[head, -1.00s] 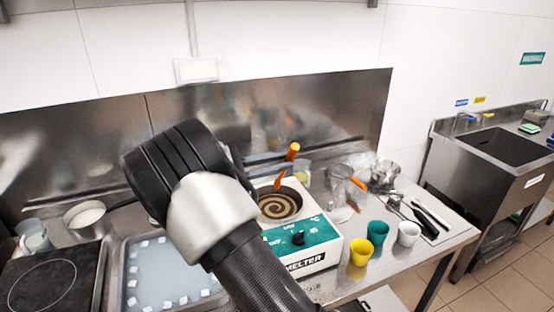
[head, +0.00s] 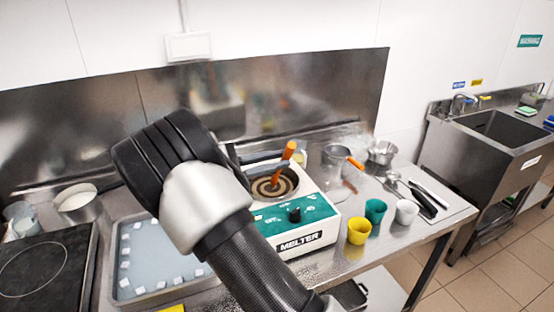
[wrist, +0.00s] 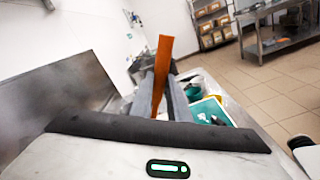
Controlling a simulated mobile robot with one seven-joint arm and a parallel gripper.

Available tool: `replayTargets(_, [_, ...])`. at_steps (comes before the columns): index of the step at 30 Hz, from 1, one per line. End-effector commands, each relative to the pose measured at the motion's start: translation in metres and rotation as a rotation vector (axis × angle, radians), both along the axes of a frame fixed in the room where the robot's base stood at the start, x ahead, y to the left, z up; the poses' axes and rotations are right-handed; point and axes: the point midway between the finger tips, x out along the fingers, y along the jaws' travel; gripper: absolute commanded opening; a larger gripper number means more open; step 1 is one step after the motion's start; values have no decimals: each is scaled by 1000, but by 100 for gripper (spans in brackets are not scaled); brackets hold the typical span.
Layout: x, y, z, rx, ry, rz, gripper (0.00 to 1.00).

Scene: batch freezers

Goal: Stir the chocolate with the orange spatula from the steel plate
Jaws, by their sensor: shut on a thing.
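My gripper (wrist: 161,88) is shut on the orange spatula (wrist: 163,58), which stands up between the fingers in the wrist view. In the head view the spatula (head: 288,151) is slightly tilted, with its lower end over the melter's round pot. The chocolate (head: 263,190) shows as a brown and cream swirl in the pot of the white and teal melter (head: 299,242). The lower end appears at the middle of the swirl; I cannot tell how deep it is. My arm hides most of my gripper in the head view. The steel plate (head: 452,203) lies at the right with utensils on it.
Yellow (head: 358,231), teal (head: 375,211) and white (head: 406,212) cups stand right of the melter. A tray of white cubes (head: 128,294) and a dark hob (head: 40,270) are at left.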

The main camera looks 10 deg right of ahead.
Motion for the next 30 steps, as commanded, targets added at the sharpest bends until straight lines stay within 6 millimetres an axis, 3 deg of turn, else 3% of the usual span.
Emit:
replayTargets(15, [20, 4, -35, 0, -1, 0, 0])
replayTargets(30, [22, 4, -37, 0, 0, 0, 0])
